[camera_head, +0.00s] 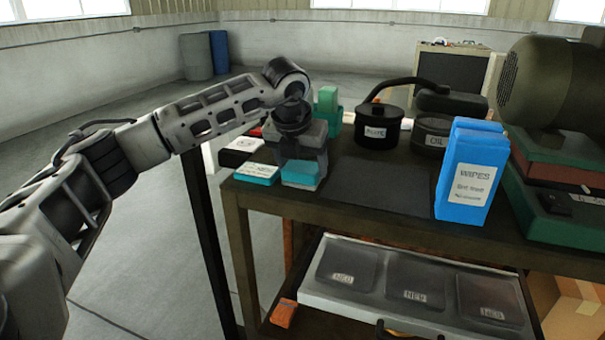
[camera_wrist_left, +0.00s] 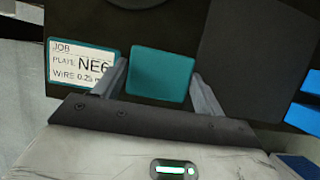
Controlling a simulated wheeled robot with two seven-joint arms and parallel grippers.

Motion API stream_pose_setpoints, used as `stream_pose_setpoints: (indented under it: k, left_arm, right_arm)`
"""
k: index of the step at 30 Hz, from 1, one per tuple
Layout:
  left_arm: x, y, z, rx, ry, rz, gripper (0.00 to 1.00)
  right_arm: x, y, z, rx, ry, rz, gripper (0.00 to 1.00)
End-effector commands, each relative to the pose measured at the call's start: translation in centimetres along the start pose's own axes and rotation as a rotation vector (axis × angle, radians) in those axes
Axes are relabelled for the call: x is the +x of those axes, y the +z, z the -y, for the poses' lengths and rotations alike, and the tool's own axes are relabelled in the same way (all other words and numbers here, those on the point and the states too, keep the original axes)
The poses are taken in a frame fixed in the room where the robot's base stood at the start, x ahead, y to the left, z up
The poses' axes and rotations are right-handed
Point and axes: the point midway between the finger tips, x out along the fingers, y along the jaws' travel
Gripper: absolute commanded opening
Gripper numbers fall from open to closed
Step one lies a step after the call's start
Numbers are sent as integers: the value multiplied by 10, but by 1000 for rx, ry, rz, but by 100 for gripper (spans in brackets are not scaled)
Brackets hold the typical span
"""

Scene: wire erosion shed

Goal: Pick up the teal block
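The teal block (camera_head: 301,173) rests at the near left corner of the dark bench top, under my left gripper (camera_head: 303,160). In the left wrist view the teal block (camera_wrist_left: 162,76) shows as a plain flat face between and beyond the two fingertips. My left gripper (camera_wrist_left: 158,72) is open, pointing down, with one finger towards each side of the block. I see no clear contact, and the remaining height is hard to judge. The gripper hides part of the block in the head view. My right gripper is in neither view.
A teal-edged job card (camera_wrist_left: 83,67) lies just left of the block. A green block in a teal holder (camera_head: 328,100), a black lidded pot (camera_head: 378,128) and blue wipes boxes (camera_head: 470,172) stand on the bench. A dark mat (camera_head: 380,186) is bare. An open drawer (camera_head: 415,318) juts out below.

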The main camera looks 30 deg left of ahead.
Motion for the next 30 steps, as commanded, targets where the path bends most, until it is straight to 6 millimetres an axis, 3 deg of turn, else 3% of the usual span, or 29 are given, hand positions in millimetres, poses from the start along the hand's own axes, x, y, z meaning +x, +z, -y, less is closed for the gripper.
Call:
stream_pose_setpoints:
  k: [1,3,17,21,30]
  left_arm:
    - [0,0,0,0,0,0,56]
    - [0,0,0,0,0,0,45]
    - [-11,5,1,0,-2,4,45]
    - [-31,13,1,1,-4,6,45]
    - [-110,-15,14,5,-3,8,45]
  right_arm:
    - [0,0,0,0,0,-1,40]
    - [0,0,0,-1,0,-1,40]
    - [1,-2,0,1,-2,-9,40]
    - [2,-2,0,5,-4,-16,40]
    - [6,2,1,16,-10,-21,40]
